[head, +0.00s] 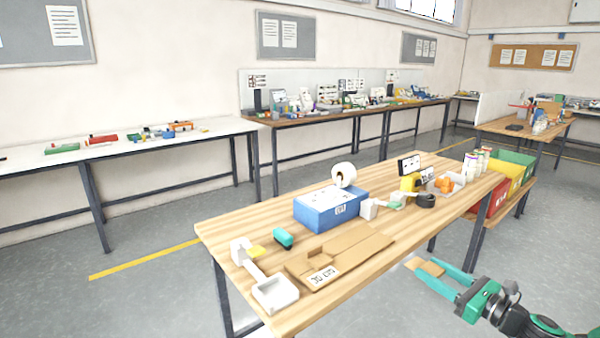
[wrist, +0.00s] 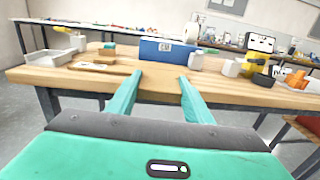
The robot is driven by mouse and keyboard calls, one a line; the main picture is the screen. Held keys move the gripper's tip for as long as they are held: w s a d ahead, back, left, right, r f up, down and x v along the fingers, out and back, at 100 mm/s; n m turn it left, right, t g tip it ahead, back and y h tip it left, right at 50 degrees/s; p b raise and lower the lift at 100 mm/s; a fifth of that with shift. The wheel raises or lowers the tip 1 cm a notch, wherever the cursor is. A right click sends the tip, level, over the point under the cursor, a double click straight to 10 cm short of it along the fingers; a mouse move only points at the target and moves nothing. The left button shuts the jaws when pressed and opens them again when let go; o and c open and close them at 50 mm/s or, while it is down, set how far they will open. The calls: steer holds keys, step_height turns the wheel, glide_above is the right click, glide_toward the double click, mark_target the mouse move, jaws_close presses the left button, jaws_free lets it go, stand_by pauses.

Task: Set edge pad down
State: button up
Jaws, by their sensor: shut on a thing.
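My gripper (head: 430,270) is at the lower right of the head view, beyond the near right edge of the wooden table (head: 385,273). Its teal fingers are shut on a small tan cardboard piece, which looks like the edge pad (head: 431,267). The pad sticks out past the fingertips toward the table. In the wrist view the pad (wrist: 160,84) lies between the two fingers, in front of the table's near edge, and its colour blends with the wood. The pad appears apart from the tabletop; its exact height over it is hard to tell.
The near right tabletop is bare. Coloured bins (head: 513,165) stand behind.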

steer(key=w+a+f+m+h, duration=0.1)
steer(key=w+a+f, duration=0.45)
steer(key=f, duration=0.55)
step_height(320, 180, up, 14)
steer(key=w+m+t+h, duration=0.2)
steer(key=h, duration=0.1)
steer(key=shift+w+a+f+h, duration=0.2)
steer(key=shift+w+a+h, duration=0.05)
steer(key=shift+w+h, duration=0.15)
